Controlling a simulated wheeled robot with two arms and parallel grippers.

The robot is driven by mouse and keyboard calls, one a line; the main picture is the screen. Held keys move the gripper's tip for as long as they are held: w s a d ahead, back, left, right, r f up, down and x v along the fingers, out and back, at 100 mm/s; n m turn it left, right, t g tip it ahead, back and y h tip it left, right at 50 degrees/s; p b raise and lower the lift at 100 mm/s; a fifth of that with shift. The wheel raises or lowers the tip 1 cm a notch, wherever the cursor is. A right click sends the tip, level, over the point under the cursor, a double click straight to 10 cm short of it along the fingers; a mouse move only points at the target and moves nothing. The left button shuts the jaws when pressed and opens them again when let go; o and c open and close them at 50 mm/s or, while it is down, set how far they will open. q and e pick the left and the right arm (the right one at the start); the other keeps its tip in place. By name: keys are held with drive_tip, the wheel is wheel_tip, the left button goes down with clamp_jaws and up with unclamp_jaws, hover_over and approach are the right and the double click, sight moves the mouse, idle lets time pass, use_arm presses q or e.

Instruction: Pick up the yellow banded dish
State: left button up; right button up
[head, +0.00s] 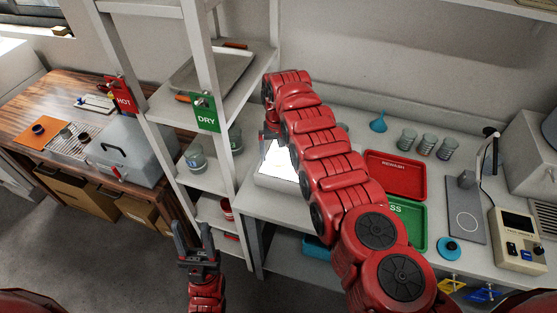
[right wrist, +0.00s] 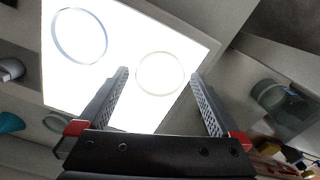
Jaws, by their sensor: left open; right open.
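In the right wrist view, a round clear dish with a pale yellowish rim (right wrist: 160,74) lies on a bright white light panel (right wrist: 120,40). A second dish with a blue-grey rim (right wrist: 80,36) lies further left on it. My right gripper (right wrist: 160,74) is open and empty, its fingertips pointing at the yellowish dish from either side, apart from it as far as I can tell. In the head view the panel (head: 278,160) shows partly behind my right arm, and the dishes cannot be made out. My left gripper (head: 193,240) is open and empty, low in front of the shelf.
A shelf rack with a green DRY sign (head: 205,119) stands left of the panel. A red tray (head: 395,174) and a green tray (head: 408,225) lie right of my arm. Several beakers (head: 425,145) and a blue funnel (head: 379,122) stand behind on the bench.

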drive_tip(key=c, duration=1.3)
drive_tip(key=shift+r, duration=0.2)
